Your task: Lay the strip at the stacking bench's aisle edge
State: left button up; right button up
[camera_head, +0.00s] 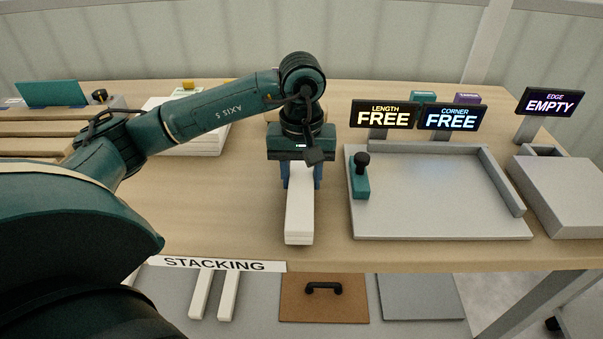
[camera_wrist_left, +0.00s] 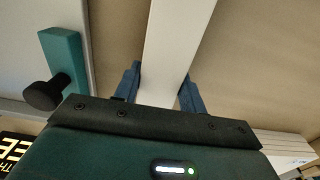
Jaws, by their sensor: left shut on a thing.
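A white strip (camera_head: 299,218) is held in my left gripper (camera_head: 303,180) over the wooden stacking bench (camera_head: 245,225). The blue fingers stand on either side of the strip, shut on it. The strip points toward the bench's near edge, and its front end is a little short of that edge in the picture. I cannot tell whether it touches the bench top. In the left wrist view the strip (camera_wrist_left: 177,45) runs away between the fingers of the left gripper (camera_wrist_left: 160,90). A "STACKING" label (camera_head: 214,265) is at the bench's near edge. My right gripper is not in view.
Right of the strip is a grey tray (camera_head: 440,222) with a teal clamp (camera_head: 360,183). Signs behind it read "LENGTH FREE" (camera_head: 384,114) and "CORNER FREE" (camera_head: 452,117). An "EDGE EMPTY" sign (camera_head: 549,102) stands by a grey block (camera_head: 570,200). White boards (camera_head: 190,143) lie behind my arm.

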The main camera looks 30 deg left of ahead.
pick_arm(q)
jog(key=shift+r, duration=0.1)
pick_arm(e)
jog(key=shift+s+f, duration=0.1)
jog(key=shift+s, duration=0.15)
pick_arm(q)
jog(key=shift+f+b, duration=0.6)
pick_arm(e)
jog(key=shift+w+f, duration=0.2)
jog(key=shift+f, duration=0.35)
pick_arm(q)
jog(key=o, duration=1.3)
jog(key=shift+c, duration=0.2)
jog(key=shift+r, duration=0.2)
notch_tip(320, 180, up, 13)
jog(key=p, duration=0.2)
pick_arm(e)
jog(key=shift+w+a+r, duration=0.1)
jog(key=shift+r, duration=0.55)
